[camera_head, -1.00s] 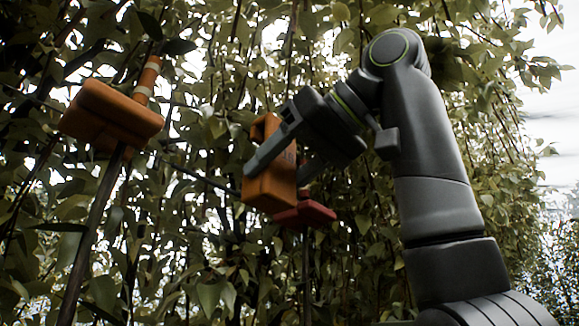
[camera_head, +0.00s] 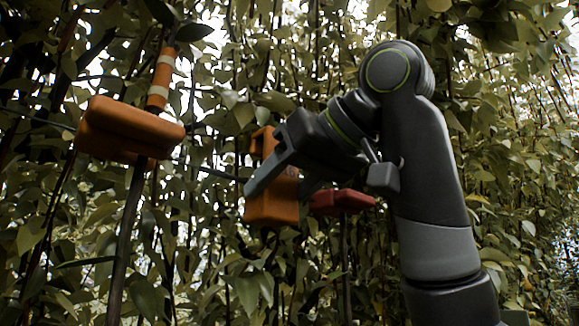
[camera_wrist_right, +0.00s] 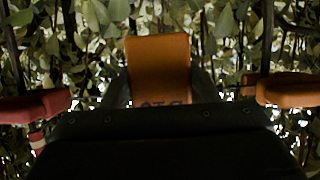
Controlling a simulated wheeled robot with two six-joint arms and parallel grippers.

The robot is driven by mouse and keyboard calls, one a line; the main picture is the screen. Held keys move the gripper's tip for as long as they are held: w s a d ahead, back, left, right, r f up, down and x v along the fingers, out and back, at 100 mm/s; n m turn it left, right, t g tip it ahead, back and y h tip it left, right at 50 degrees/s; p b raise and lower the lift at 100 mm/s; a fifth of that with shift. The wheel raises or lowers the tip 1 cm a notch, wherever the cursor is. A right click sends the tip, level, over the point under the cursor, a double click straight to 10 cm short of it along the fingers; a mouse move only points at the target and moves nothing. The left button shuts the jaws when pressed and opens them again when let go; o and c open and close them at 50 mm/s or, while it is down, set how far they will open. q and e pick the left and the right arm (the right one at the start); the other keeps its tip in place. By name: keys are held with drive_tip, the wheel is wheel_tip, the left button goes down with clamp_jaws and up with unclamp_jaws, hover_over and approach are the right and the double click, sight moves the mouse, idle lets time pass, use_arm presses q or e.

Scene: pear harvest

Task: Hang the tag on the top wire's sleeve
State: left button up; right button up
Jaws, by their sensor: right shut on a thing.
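My right gripper (camera_head: 276,172) is shut on an orange block-shaped tag (camera_head: 272,208) with a raised upper part and dark lettering. In the right wrist view the tag (camera_wrist_right: 158,62) stands upright in the jaws, its lettering partly hidden. An orange sleeve with white bands (camera_head: 161,80) shows at upper left in the head view, slightly tilted, above an orange block (camera_head: 130,128). The held tag is to the right of and lower than this sleeve, clearly apart from it. Whether this is the top wire's sleeve I cannot tell. My left gripper is not in view.
A red block (camera_head: 342,202) on a thin dark post is just right of the tag in the picture. A dark pole (camera_head: 125,245) stands under the orange block. A thin dark wire (camera_head: 212,172) passes behind. Dense leaves and stems fill the background.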

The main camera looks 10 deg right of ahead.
drive_tip(key=shift+w+a+r+p, duration=0.2)
drive_tip(key=shift+w+a+p, duration=0.1)
drive_tip(key=shift+w+p, duration=0.25)
drive_tip(key=w+a+p, duration=0.1)
drive_tip(key=w+p, duration=0.1)
drive_tip(key=shift+a+p, duration=0.35)
drive_tip(key=shift+p, duration=0.05)
drive_tip(key=shift+w+a+f+b, duration=0.25)
drive_tip(key=shift+w+a+f, duration=0.3)
drive_tip(key=shift+w+f, duration=0.3)
drive_tip(key=shift+w+a+f+b, duration=0.2)
drive_tip(key=shift+w+a+f, duration=0.3)
drive_tip(key=shift+w+f, duration=0.25)
drive_tip(key=shift+s, duration=0.1)
drive_tip(key=o, duration=1.1)
drive_tip(key=shift+s, duration=0.1)
